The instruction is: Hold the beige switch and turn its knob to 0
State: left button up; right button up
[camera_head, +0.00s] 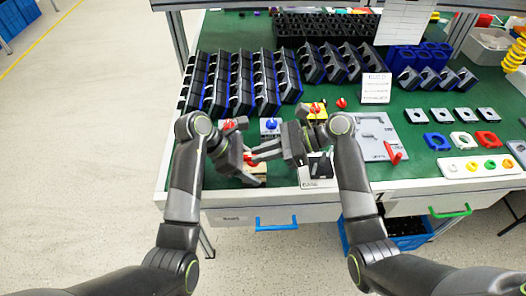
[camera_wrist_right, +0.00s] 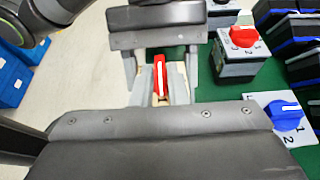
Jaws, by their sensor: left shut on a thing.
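The beige switch (camera_head: 259,170) is near the front edge of the green table, largely hidden by the grippers. Its red knob (camera_head: 250,160) also shows in the right wrist view (camera_wrist_right: 159,76), with a white pointer line. My left gripper (camera_head: 250,176) is shut on the switch body from the left. My right gripper (camera_head: 262,156) reaches in from the right. In the right wrist view its two grey fingers (camera_wrist_right: 160,92) stand on either side of the knob, with narrow gaps. The knob's scale numbers are hidden.
A switch with a blue knob (camera_head: 270,125) and one with a red knob (camera_head: 229,125) stand behind. A yellow switch (camera_head: 316,110) is further right. A black-and-white box (camera_head: 318,170) stands beside my right gripper. Racks of dark blocks (camera_head: 240,82) fill the back.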

grip_shut()
jog(key=shift+w+n+g, duration=0.2)
jog(key=shift+n+g, duration=0.4)
jog(key=shift+g, duration=0.1)
jog(key=shift+w+n+g, duration=0.15)
jog(key=shift+n+g, duration=0.45)
jog(key=shift+g, duration=0.1)
jog(key=shift+w+a+n+g+h, duration=0.15)
jog(key=shift+n+g+h, duration=0.25)
jog(key=shift+n+g, duration=0.5)
jog(key=shift+w+n+g+h, duration=0.15)
jog(key=shift+n+g+h, duration=0.25)
jog(key=shift+n+g, duration=0.45)
jog(key=o, duration=0.5)
grip_release()
jog(key=shift+g, duration=0.25)
